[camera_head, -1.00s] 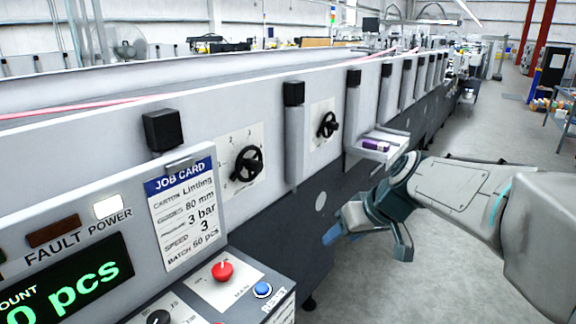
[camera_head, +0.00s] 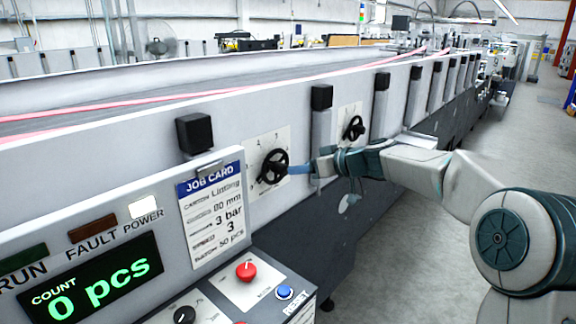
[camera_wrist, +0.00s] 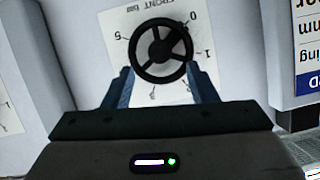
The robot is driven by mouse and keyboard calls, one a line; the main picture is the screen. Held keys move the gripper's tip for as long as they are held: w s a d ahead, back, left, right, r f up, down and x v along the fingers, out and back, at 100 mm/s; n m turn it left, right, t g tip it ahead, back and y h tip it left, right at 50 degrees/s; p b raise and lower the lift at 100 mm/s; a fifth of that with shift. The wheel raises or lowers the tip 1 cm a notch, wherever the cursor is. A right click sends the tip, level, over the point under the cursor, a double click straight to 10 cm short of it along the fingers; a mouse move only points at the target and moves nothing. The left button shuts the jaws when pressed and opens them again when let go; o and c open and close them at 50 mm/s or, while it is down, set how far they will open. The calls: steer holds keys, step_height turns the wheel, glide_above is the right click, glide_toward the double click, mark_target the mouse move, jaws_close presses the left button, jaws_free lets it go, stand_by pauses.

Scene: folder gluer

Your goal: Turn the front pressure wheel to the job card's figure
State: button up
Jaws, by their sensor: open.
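The front pressure wheel (camera_head: 273,167) is a black spoked handwheel on a white dial plate on the machine's side. In the wrist view the wheel (camera_wrist: 160,50) appears upside down with "FRONT bar" and figures such as 0, 1 and 5 around it. Which figure it is set to cannot be told. My gripper (camera_head: 298,169) is open in front of the wheel; in the wrist view its blue fingers (camera_wrist: 158,78) stand either side of the wheel's lower half, with contact unclear. The job card (camera_head: 214,215) reads 3 bar, with 80 mm and speed 3.
A second black handwheel (camera_head: 354,128) is farther along the machine, just beyond my arm. Black boxes on posts (camera_head: 321,97) stick up along the side. The control panel has a red knob (camera_head: 246,271), a blue button (camera_head: 284,292) and a display reading 0 pcs (camera_head: 92,288). The right aisle floor is clear.

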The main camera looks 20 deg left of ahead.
mark_target(286, 170)
steer(key=p+x, duration=0.1)
steer(key=x, duration=0.5)
steer(key=shift+w+a+p, duration=0.1)
steer(key=shift+a+p, duration=0.15)
steer(key=shift+p, duration=0.1)
steer(key=shift+f, duration=0.1)
steer(key=c, duration=1)
